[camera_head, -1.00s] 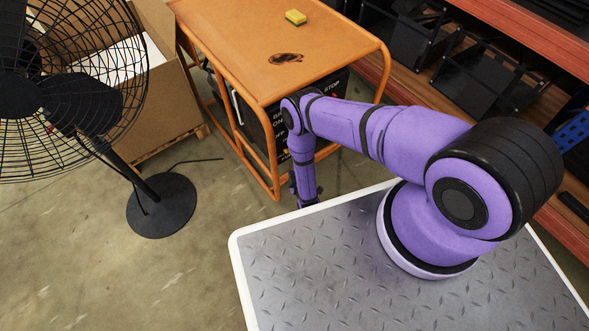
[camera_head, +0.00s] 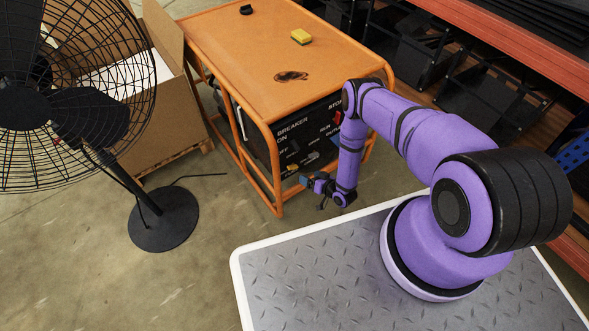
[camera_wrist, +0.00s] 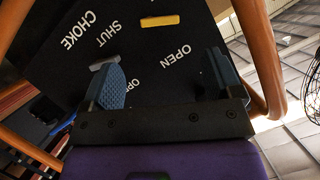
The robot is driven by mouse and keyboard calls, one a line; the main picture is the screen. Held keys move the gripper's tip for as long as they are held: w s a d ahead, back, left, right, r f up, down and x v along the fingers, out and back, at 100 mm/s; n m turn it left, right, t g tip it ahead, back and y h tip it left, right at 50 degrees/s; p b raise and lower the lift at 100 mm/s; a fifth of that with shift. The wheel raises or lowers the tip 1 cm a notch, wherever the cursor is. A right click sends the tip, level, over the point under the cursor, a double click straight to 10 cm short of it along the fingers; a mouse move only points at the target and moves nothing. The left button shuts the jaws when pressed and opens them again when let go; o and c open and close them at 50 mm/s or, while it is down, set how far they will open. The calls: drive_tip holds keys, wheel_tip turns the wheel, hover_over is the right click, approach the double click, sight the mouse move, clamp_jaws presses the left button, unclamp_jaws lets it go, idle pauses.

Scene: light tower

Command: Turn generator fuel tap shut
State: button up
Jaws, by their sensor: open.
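The generator's dark control panel (camera_head: 305,133) faces the front of its orange frame. In the wrist view, a yellow lever (camera_wrist: 160,20) sits near the lettering SHUT and OPEN. A short grey lever (camera_wrist: 104,63) is nearer my left fingertip, below SHUT and CHOKE.
The generator's orange tube frame (camera_head: 262,172) borders the panel closely. A yellow sponge (camera_head: 301,36) and a dark stain (camera_head: 291,76) are on its top (camera_head: 230,45). A black fan (camera_head: 160,220) and cardboard box (camera_head: 165,120) stand left. Shelving (camera_head: 500,40) is at right. Floor before the fan is clear.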

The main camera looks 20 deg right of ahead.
sight(294, 168)
drive_tip(key=x, duration=1)
drive_tip(key=shift+w+f+m, duration=0.2)
drive_tip(key=shift+m, duration=0.1)
drive_tip(key=shift+a, duration=0.1)
drive_tip(key=c, duration=0.9)
